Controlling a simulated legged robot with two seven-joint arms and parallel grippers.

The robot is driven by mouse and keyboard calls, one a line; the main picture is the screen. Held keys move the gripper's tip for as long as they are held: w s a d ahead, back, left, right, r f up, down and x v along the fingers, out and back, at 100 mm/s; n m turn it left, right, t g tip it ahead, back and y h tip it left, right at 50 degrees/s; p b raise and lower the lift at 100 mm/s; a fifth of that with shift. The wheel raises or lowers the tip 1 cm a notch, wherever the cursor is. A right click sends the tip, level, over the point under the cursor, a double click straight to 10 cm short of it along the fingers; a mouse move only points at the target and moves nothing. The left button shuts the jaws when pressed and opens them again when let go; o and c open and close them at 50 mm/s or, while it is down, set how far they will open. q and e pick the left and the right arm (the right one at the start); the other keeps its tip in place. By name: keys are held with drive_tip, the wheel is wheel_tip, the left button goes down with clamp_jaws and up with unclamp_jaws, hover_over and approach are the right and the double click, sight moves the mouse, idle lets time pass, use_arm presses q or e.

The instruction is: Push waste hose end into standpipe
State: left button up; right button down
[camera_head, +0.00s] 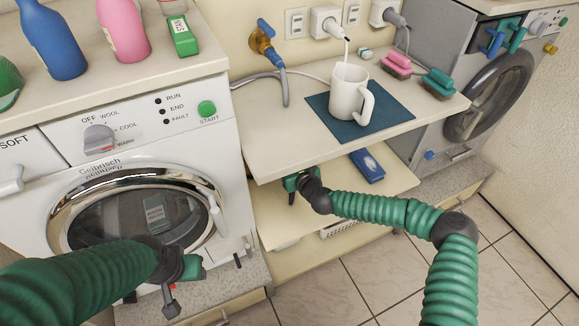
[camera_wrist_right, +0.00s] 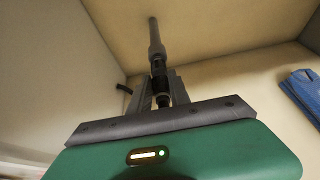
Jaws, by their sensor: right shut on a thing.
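My right gripper (camera_head: 293,190) is under the worktop, above the lower shelf; the worktop edge partly covers it. In the right wrist view its fingers (camera_wrist_right: 164,100) are shut on a dark piece, which seems to be the waste hose end (camera_wrist_right: 163,98). A black ribbed part and a grey tube (camera_wrist_right: 154,42) continue in line from it, away from the gripper towards a beige surface. I cannot tell surely whether the grey tube is the standpipe, or how deep any joint is. My left gripper (camera_head: 172,296) hangs before the left washer, apart from it; its opening is unclear.
The left washer (camera_head: 60,205) and a grey washer (camera_head: 440,80) flank the worktop (camera_head: 275,150). A white mug (camera_head: 347,92) stands on a blue mat (camera_head: 385,108). A blue object (camera_head: 367,165) lies on the lower shelf (camera_head: 385,180) and shows in the wrist view (camera_wrist_right: 304,92). A tap (camera_head: 262,42) has a hose.

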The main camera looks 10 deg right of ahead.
drive_tip(key=shift+w+a, duration=0.2)
drive_tip(key=shift+w, duration=0.45)
drive_tip(key=c, duration=1.1)
unclamp_jaws()
drive_tip(key=p+v, duration=0.3)
drive_tip(key=v, duration=1.3)
drive_tip(key=shift+s+d+p, duration=0.1)
drive_tip(key=shift+s+p, duration=0.3)
